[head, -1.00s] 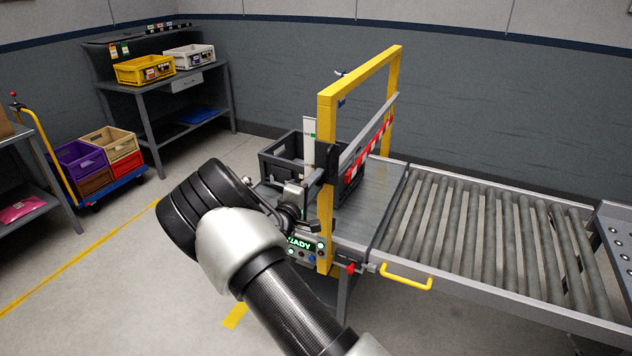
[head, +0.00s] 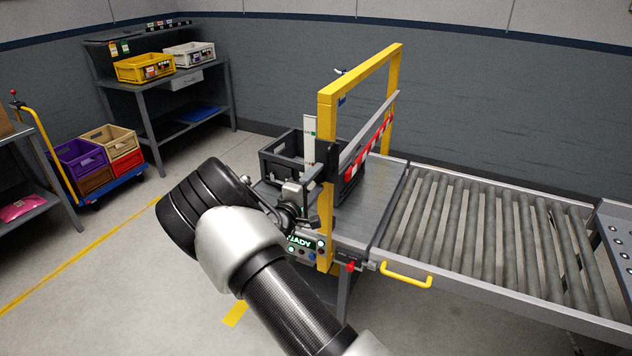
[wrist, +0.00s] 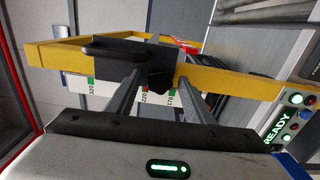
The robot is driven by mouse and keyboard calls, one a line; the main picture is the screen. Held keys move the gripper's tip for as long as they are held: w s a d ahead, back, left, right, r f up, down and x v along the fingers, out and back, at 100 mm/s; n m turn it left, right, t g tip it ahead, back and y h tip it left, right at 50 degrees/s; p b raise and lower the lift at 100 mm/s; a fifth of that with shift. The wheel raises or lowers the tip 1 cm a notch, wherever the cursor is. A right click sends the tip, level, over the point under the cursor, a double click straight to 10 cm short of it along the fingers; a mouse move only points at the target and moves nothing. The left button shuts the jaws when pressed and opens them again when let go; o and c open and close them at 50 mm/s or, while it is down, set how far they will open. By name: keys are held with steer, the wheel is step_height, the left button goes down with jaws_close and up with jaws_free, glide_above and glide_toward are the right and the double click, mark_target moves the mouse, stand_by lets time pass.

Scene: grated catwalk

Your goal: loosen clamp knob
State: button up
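The clamp is a black block (wrist: 120,48) with a bar handle on the yellow gantry post (wrist: 235,82) in the wrist view. Its black knob (wrist: 160,80) juts out toward me. My gripper (wrist: 159,88) is open, with one finger on each side of the knob and gaps visible between. Contact is not visible. In the head view the clamp (head: 327,158) sits on the near yellow post (head: 325,220), and my gripper (head: 312,182) is close to it. My wrist partly hides the gripper there, and the knob cannot be made out.
A white height scale (wrist: 95,88) runs behind the fingers. The gate carries a red-and-white striped bar (head: 370,142). A dark crate (head: 283,158) stands behind the post. A panel reading READY (head: 305,243) is below. The roller conveyor (head: 490,225) extends right.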

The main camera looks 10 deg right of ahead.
steer(key=shift+s, duration=0.1)
steer(key=b+v, duration=0.1)
steer(key=v, duration=1.6)
steer(key=shift+a, duration=0.1)
step_height(320, 180, up, 5)
steer(key=w+m+g+y, duration=0.2)
steer(key=w+m+y, duration=0.15)
steer(key=y, duration=0.35)
steer(key=s+a+r+m+g+y, duration=0.25)
steer(key=s+r+y, duration=0.25)
steer(key=s+r, duration=0.3)
steer(key=s+d+r+m+g, duration=0.1)
steer(key=s+d, duration=0.3)
steer(key=s, duration=0.5)
steer(key=s+d+r+m+g+h+p, duration=0.1)
steer(key=s+d, duration=0.3)
steer(key=s, duration=0.4)
steer(key=s+d+r+m+g, duration=0.2)
steer(key=s+d+r+m, duration=0.1)
steer(key=s, duration=0.6)
steer(key=shift+s+d+p, duration=0.3)
steer(key=shift+d, duration=0.5)
